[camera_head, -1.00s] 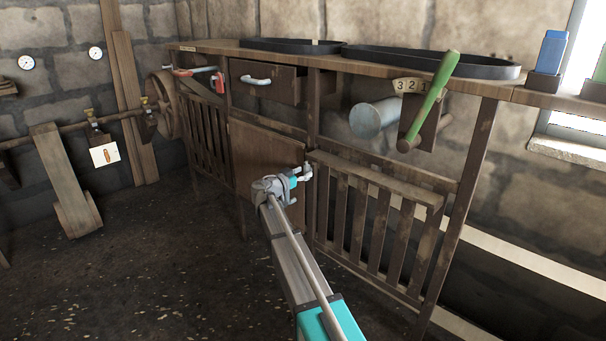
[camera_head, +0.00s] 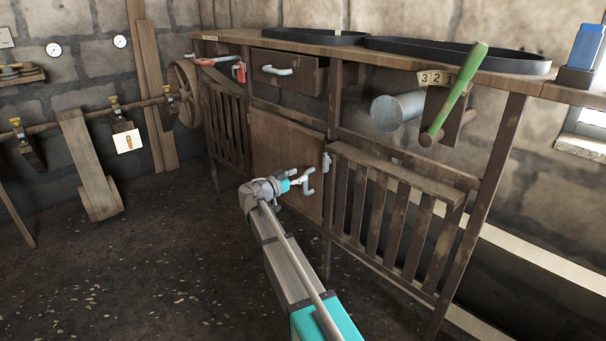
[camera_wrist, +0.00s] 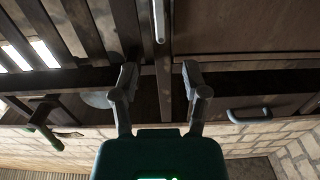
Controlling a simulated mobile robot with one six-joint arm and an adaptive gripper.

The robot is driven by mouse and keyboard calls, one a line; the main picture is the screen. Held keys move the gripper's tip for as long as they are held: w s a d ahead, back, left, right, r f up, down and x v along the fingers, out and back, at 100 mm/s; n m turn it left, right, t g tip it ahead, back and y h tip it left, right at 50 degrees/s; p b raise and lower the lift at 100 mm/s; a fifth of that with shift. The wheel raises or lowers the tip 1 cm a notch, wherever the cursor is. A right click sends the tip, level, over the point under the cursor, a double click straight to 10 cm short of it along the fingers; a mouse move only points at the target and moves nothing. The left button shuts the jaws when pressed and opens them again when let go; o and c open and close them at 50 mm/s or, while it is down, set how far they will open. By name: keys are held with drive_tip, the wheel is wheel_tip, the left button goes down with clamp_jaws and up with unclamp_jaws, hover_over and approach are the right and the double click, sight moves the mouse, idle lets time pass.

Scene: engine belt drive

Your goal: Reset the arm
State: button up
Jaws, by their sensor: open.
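My gripper (camera_head: 304,183) is open and empty in front of the bench's closed cabinet door, a little left of the grey door handle (camera_head: 326,163). In the wrist view my two fingers (camera_wrist: 158,82) are spread apart with nothing between them, and the bench frame lies beyond them. The grey handle also shows in the wrist view (camera_wrist: 159,20), past the fingertips and apart from them. My arm reaches up from the bottom of the head view.
The wooden bench (camera_head: 440,66) has a slightly open drawer (camera_head: 290,72), a green lever (camera_head: 455,95), a grey cylinder (camera_head: 397,110) and black trays on top. A belt shaft (camera_head: 85,115) with a wheel (camera_head: 186,92) stands at left. The floor at left is clear.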

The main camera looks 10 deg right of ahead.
drive_tip(key=shift+s, duration=0.1)
idle(0.3)
drive_tip(key=s+d+f+n+g+y+p, duration=0.25)
drive_tip(key=s+f, duration=0.25)
drive_tip(key=s, duration=0.4)
drive_tip(key=s+d+f+n+g+y+p, duration=0.15)
drive_tip(key=s+d+f+g+y, duration=0.3)
drive_tip(key=s, duration=0.45)
drive_tip(key=s+a+f+n+g+y+p, duration=0.1)
drive_tip(key=s+a+n+y+p, duration=0.2)
drive_tip(key=s, duration=0.6)
drive_tip(key=s+a+f+n+g+y, duration=0.1)
drive_tip(key=s+a+n+g+y, duration=0.15)
drive_tip(key=s+n+y, duration=0.4)
wheel_tip(320, 180, up, 37)
drive_tip(key=s+m+h+p, duration=0.1)
drive_tip(key=p, duration=3.6)
drive_tip(key=shift+s+a+m+t, duration=0.3)
drive_tip(key=shift+m+t, duration=0.05)
drive_tip(key=shift+t, duration=0.1)
drive_tip(key=shift+o, duration=0.2)
drive_tip(key=shift+f, duration=0.1)
